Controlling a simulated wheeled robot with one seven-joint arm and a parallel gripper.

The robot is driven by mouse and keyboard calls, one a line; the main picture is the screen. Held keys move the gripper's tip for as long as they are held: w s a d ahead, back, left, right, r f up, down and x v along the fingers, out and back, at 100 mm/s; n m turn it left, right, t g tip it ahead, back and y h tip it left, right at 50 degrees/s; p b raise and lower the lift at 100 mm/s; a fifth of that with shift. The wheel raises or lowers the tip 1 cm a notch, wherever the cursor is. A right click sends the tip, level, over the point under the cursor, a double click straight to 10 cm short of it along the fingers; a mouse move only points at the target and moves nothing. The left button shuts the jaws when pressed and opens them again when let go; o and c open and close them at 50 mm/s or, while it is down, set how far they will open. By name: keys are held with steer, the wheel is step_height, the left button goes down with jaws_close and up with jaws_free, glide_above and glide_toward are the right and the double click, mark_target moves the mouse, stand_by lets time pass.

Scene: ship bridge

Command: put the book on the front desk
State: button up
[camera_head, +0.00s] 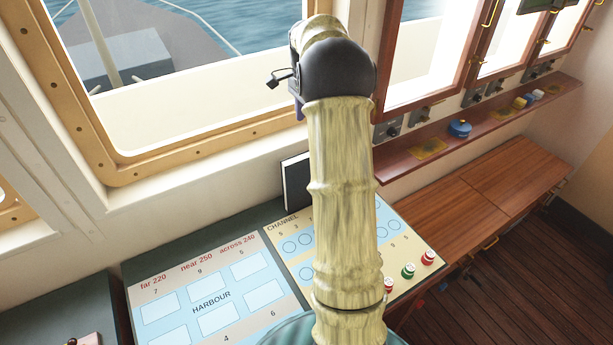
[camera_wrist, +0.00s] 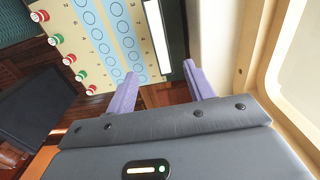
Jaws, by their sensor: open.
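A dark book (camera_head: 296,182) with a pale edge stands upright at the back of the dark green desk (camera_head: 200,234), near the wall under the window; my arm hides its right side. In the wrist view the book (camera_wrist: 157,36) shows as a white strip with dark borders, beyond the gap between my fingers. My gripper (camera_wrist: 160,67) is open with two purple fingers and nothing between them. In the head view only a bit of purple shows beside my wrist, above the book. Which surface is called the front desk is not marked.
A HARBOUR panel (camera_head: 215,293) and a CHANNEL panel (camera_head: 280,228) cover much of the green desk. Red and green capped pieces (camera_head: 408,270) stand on the CHANNEL panel's right edge. A lower wooden desk (camera_head: 475,200) at right is clear, under a red-brown shelf (camera_head: 400,165).

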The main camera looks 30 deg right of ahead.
stand_by(0.3)
steer(key=p, duration=0.3)
glide_toward(296, 176)
steer(key=d+f, duration=0.2)
steer(key=w+d+f, duration=0.1)
steer(key=d+f, duration=0.1)
steer(key=shift+w+d, duration=0.1)
steer(key=shift+d, duration=0.15)
steer(key=shift+f+p, duration=0.4)
steer(key=shift+p, duration=0.3)
steer(key=shift+a+f+p, duration=0.1)
steer(key=shift+f+p, duration=0.9)
steer(key=shift+f, duration=1.2)
steer(key=shift+r, duration=0.1)
jaws_close()
